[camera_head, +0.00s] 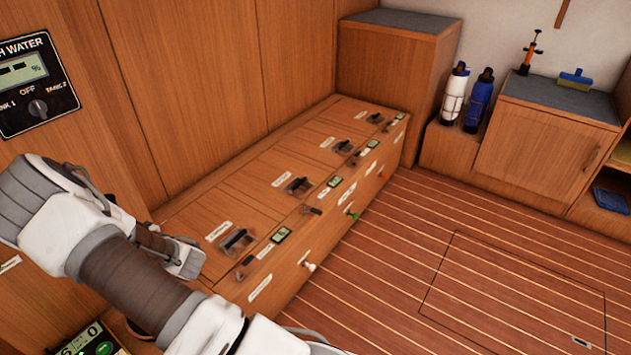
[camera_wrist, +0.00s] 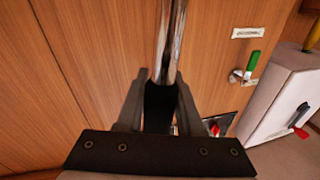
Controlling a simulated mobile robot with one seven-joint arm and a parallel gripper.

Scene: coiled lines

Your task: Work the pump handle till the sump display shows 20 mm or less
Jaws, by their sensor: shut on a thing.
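In the wrist view my gripper (camera_wrist: 160,88) is shut on the pump handle (camera_wrist: 171,38), a chrome rod whose black lower part sits between the two fingers. The handle's far end and the pump body are out of view or hidden. In the head view my arm crosses the lower left, and the gripper and handle cannot be made out behind it.
A long wooden bench (camera_head: 265,172) carries several black latches and small green displays. A fresh-water panel (camera_head: 38,82) hangs at the upper left. The striped floor (camera_head: 430,235) is clear. In the wrist view a green-handled valve (camera_wrist: 251,63) and a white box (camera_wrist: 285,98) stand at right.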

